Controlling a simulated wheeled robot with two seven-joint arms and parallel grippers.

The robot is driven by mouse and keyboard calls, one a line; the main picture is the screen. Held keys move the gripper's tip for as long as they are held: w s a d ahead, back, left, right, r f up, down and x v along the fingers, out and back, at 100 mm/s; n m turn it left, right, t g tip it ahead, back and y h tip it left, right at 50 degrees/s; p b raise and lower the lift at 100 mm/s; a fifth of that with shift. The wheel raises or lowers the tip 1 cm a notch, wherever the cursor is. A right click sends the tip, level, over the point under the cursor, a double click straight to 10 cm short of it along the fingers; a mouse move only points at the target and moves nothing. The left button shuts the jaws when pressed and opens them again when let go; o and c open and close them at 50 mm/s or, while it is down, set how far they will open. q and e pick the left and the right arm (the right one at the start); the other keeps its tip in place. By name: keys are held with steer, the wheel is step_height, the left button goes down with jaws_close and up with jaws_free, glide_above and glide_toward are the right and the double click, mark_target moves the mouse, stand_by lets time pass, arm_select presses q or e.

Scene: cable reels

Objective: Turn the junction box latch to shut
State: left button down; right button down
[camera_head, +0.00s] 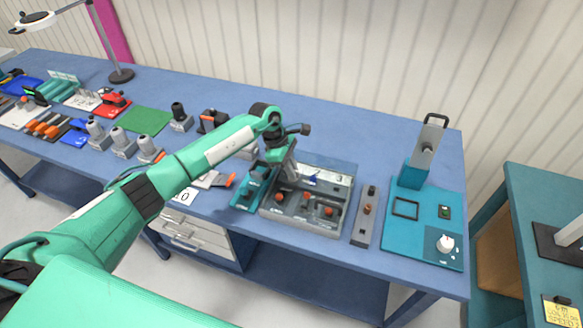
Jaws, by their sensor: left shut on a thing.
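A grey box (302,215) with several orange-red knobs on its front part stands near the table's front edge; I take it to be the junction box. A light panel with a dark blue pointer (312,178) lies at its back. My left arm reaches in from the left, and my left gripper (290,174) points down over the box's back left part. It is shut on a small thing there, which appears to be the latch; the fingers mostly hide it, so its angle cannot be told. My right gripper is not in view.
A teal fixture (247,194) stands close left of the box. A narrow grey strip with a red knob (367,209) and a teal board (405,232) with a tall handled block (427,152) stand to the right. A desk lamp (122,75) and several tools fill the left.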

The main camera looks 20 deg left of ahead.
arm_select(q)
steer(key=shift+f+b, duration=0.1)
steer(key=shift+b, duration=0.25)
steer(key=n+t+b, duration=0.1)
steer(key=n+b, duration=0.1)
steer(key=n, duration=0.1)
steer(key=shift+f, duration=0.1)
steer(key=n+t+b, duration=0.1)
steer(key=n+b, duration=0.1)
steer(key=n+t+y+b, duration=0.1)
steer(key=n+b, duration=0.2)
steer(key=shift+s+d, duration=0.1)
steer(key=shift+s, duration=0.1)
steer(key=n+b, duration=0.2)
steer(key=n, duration=0.1)
steer(key=n+t+y+b, duration=0.1)
steer(key=n+b, duration=0.1)
steer(key=b, duration=0.1)
steer(key=shift+d+n+y+b, duration=0.1)
steer(key=shift+n+y+b, duration=0.2)
steer(key=shift+n, duration=0.1)
steer(key=n+y+b, duration=0.1)
steer(key=n+b, duration=0.2)
steer(key=shift+s+d+t, duration=0.1)
steer(key=shift+t, duration=0.3)
steer(key=shift+r+n+y+b, duration=0.2)
steer(key=shift+n+y+b, duration=0.1)
steer(key=shift+n+b, duration=0.25)
